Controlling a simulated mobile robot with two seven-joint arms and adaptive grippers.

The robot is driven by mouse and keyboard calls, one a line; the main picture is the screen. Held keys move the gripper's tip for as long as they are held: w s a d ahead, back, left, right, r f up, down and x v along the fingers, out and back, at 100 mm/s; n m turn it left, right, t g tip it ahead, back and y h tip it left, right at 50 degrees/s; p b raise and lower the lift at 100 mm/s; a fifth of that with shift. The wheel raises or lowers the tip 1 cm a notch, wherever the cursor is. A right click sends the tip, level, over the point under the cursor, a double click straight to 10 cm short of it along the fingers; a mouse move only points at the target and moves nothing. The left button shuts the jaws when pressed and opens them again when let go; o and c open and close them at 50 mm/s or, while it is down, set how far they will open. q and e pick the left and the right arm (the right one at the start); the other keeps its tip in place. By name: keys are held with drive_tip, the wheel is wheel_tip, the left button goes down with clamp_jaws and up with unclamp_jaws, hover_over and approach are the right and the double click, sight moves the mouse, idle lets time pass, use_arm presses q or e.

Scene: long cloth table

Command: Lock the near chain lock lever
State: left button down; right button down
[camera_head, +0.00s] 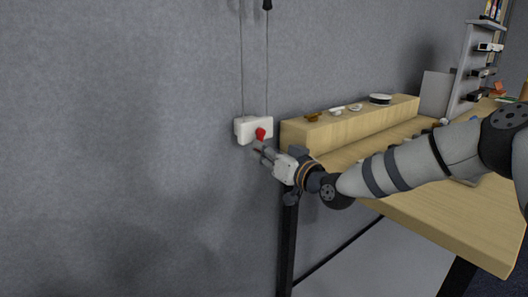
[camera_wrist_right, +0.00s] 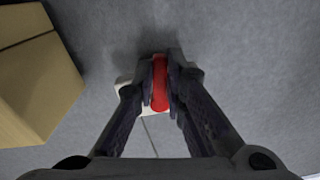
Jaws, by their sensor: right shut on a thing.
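The chain lock is a white box (camera_head: 244,130) on the grey wall, with two thin chains running up from it. Its red lever (camera_head: 260,134) stands out from the box's front right part. My right gripper (camera_head: 260,154) is at the lever, just below and in front of the box. In the right wrist view the red lever (camera_wrist_right: 160,84) sits between the two fingertips, and my right gripper (camera_wrist_right: 160,82) is shut on it. The white box (camera_wrist_right: 125,83) shows partly behind the fingers. My left gripper is not in view.
A wooden table (camera_head: 440,215) with a raised wooden shelf (camera_head: 350,125) stands right of the lock. Small items and a white round dish (camera_head: 380,99) lie on the shelf. A grey rack (camera_head: 470,70) stands farther back. The wall left of the lock is clear.

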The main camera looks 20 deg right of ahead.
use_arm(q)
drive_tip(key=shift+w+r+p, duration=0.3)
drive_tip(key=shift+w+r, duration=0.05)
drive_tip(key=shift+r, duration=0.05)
use_arm(e)
drive_tip(key=n, duration=0.1)
drive_tip(key=d+n, duration=0.1)
drive_tip(key=shift+w+n, duration=0.15)
drive_tip(key=shift+n, duration=0.25)
drive_tip(key=c, duration=1.6)
unclamp_jaws()
drive_tip(key=shift+c, duration=0.2)
drive_tip(key=v, duration=1.2)
